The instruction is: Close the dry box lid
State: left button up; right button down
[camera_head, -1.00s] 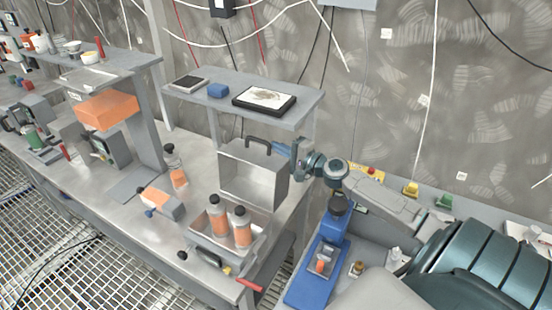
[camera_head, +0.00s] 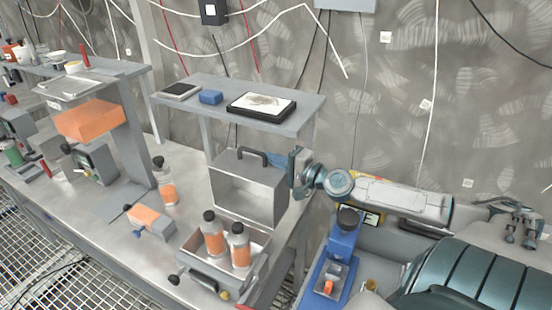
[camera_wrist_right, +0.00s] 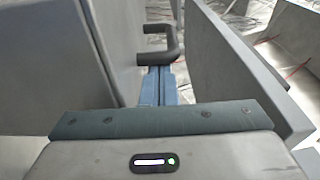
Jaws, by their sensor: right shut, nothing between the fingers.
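The dry box is an open grey metal tray (camera_head: 205,266) on the bench, with two orange-labelled bottles (camera_head: 213,240) standing in it. Its lid (camera_head: 247,190) stands upright at the tray's back, with a dark handle (camera_head: 252,155) on its top edge. My right gripper (camera_head: 276,160) is at the lid's upper right corner, its blue fingers partly hidden behind the lid. In the right wrist view the shut, empty fingers (camera_wrist_right: 158,85) lie beside the lid panel (camera_wrist_right: 60,65), close to the handle (camera_wrist_right: 160,45); contact is unclear. My left gripper is not in view.
A blue device (camera_head: 338,250) is to the right.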

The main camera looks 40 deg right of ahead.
jog(key=shift+s+d+f+h, duration=0.2)
jog(key=shift+s+d+h, duration=0.15)
jog(key=shift+s, duration=0.25)
jog(key=shift+s+r, duration=0.1)
jog(key=shift+s, duration=0.55)
pick_arm(q)
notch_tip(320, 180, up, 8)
jog(key=p, duration=0.8)
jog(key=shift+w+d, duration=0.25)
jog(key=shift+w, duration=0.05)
pick_arm(e)
jog(key=v, duration=0.8)
jog(key=shift+d, duration=0.2)
jog(key=shift+s, duration=0.1)
